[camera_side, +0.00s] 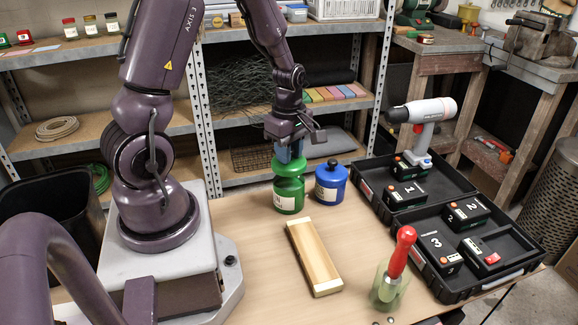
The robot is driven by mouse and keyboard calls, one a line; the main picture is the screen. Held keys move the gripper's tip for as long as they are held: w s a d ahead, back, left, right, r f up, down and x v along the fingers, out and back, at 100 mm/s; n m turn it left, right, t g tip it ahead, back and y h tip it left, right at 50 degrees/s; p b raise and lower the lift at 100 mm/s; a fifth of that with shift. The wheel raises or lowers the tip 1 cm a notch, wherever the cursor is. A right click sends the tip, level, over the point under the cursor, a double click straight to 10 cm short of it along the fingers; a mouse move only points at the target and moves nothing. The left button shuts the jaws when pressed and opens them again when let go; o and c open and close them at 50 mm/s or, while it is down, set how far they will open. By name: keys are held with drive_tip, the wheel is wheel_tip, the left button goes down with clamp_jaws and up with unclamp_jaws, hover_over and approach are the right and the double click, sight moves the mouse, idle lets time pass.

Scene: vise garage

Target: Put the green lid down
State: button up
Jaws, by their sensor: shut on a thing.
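A green jar (289,195) with a pale label stands upright on the table, left of the blue jar. The green lid (289,167) is at the top of the green jar. I cannot tell whether it is fully seated or just above the rim. My gripper (290,157) points down over the lid and is shut on it. The fingers hide the lid's knob.
A blue jar (331,184) with a dark knob stands close on the right. A wooden tray (314,257) lies in front. A red-handled tool stands in a clear green cup (388,287). A black case (460,286) with a drill and batteries is at right.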

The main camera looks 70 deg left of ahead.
drive_tip(key=r, duration=0.4)
drive_tip(key=shift+w+d+r, duration=0.1)
drive_tip(key=shift+w+d, duration=0.1)
drive_tip(key=shift+d, duration=0.05)
drive_tip(key=s+d+f+m, duration=0.1)
drive_tip(key=d+f, duration=0.1)
drive_tip(key=d, duration=0.6)
drive_tip(key=s+d+f, duration=0.2)
drive_tip(key=d, duration=0.5)
hover_over(359, 236)
wheel_tip(359, 236, down, 10)
drive_tip(key=shift+s+r, duration=0.15)
drive_tip(key=shift+r, duration=0.1)
drive_tip(key=shift+f, duration=1.7)
